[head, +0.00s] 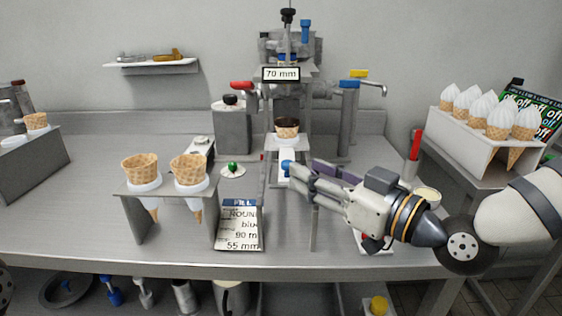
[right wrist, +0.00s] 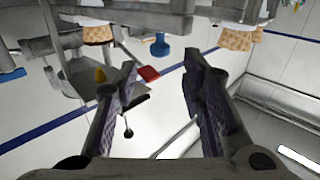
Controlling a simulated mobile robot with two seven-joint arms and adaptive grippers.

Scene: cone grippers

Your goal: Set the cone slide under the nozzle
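A waffle cone with a dark rim (head: 287,128) sits in a pale slide plate (head: 288,143) at the filling machine. A blue knob (head: 287,167) shows just below the plate. The machine (head: 300,75) rises above with a "70 mm" sign (head: 281,73); the nozzle tip cannot be made out clearly. My right gripper (head: 300,178) reaches in from the right, its fingertips close to the blue knob. In the right wrist view its fingers (right wrist: 160,85) are apart with nothing between them, and a blue knob (right wrist: 160,48) shows beyond them.
A stand (head: 130,205) with two empty cones is left of the machine. A printed order card (head: 238,225) lies on the counter. A white rack (head: 450,150) with several filled cones is at right. A red lever (head: 415,145) stands behind my right arm.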

